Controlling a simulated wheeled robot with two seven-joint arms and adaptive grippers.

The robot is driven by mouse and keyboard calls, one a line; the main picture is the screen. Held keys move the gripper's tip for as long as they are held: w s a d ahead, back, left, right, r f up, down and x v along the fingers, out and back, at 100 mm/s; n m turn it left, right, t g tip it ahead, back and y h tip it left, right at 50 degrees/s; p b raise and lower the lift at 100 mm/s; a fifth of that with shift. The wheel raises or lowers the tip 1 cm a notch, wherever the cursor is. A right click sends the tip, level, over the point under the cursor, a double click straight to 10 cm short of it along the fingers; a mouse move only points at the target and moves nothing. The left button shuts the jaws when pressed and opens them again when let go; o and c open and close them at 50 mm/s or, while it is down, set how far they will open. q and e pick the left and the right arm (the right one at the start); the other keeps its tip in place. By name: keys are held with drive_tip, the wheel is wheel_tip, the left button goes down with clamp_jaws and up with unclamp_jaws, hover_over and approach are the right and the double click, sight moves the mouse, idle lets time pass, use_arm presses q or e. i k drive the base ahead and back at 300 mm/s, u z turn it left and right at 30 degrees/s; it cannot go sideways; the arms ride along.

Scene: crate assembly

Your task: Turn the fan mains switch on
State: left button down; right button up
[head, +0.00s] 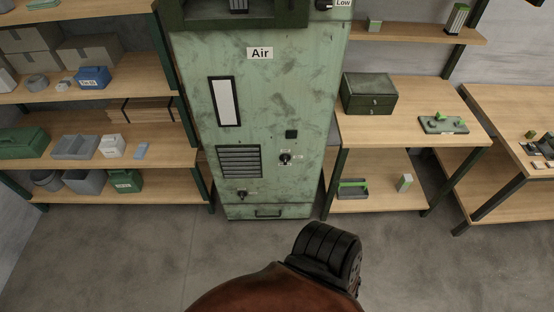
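A worn pale-green cabinet (275,100) labelled "Air" stands upright in the middle of the head view. A black rotary switch (285,158) with small white labels around it sits on the cabinet's lower right front. Another small black knob (242,194) sits lower left, near the bottom drawer. A third black knob (324,5), beside a "Low" label, shows at the top edge. The labels at the two lower controls are too small to read, so I cannot tell which is the fan mains switch or how it is set. Neither gripper can be made out.
Shelves (110,195) with bins and boxes stand left of the cabinet. A workbench (410,140) with a dark green drawer box (368,95) stands right, with another table (520,120) beyond. Grey floor (140,260) is open in front. My own brown and black parts cover the bottom middle.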

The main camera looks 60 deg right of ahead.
sight(285, 157)
drive_tip(key=z, duration=0.4)
drive_tip(key=i, duration=0.6)
drive_tip(key=z, duration=0.6)
